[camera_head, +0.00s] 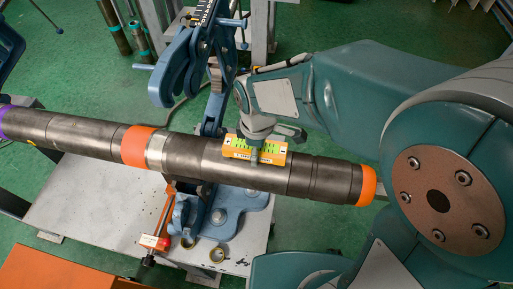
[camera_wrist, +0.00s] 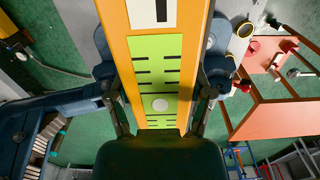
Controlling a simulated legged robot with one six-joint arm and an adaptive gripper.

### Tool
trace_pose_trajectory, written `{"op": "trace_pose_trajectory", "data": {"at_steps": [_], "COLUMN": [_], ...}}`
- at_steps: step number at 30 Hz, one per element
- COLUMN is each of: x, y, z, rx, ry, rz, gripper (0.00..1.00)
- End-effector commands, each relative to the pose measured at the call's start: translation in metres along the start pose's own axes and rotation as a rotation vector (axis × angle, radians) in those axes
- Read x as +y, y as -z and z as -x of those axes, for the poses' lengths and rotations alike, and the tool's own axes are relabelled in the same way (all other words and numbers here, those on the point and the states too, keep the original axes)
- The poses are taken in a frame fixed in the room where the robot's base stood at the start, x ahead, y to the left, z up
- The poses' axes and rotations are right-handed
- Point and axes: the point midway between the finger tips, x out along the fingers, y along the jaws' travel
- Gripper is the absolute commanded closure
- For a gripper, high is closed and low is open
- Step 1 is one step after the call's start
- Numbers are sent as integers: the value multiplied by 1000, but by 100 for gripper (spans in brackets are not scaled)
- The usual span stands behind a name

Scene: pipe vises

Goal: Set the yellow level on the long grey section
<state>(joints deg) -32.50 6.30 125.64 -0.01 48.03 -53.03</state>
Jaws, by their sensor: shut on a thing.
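The yellow level (camera_head: 240,153), with green label faces, appears over the right-hand grey pipe section (camera_head: 320,177), lengthwise along it. I cannot tell whether it touches the pipe. My gripper (camera_head: 264,148) is shut on the level near its middle. In the wrist view, the level (camera_wrist: 155,48) fills the centre between the two dark fingers (camera_wrist: 160,103), and the pipe behind it is not visible. The pipe runs across the head view, with an orange band (camera_head: 139,147), a silver coupling ring (camera_head: 157,151) and an orange right end (camera_head: 368,185).
A blue pipe vise (camera_head: 178,72) stands open behind the pipe, its base (camera_head: 240,203) on a grey bench (camera_head: 90,205).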

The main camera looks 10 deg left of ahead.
Motion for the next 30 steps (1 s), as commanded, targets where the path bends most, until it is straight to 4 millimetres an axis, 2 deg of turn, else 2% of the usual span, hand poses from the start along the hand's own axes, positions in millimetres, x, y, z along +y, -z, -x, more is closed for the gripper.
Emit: {"op": "trace_pose_trajectory", "data": {"at_steps": [14,15,17,30], "x": [0,0,0,0], "y": [0,0,0,0], "z": [-5,-5,-5,-5], "rx": [0,0,0,-1], "ry": [0,-1,-1,1], "rz": [0,0,0,0], "gripper": [94,24,0,0]}}
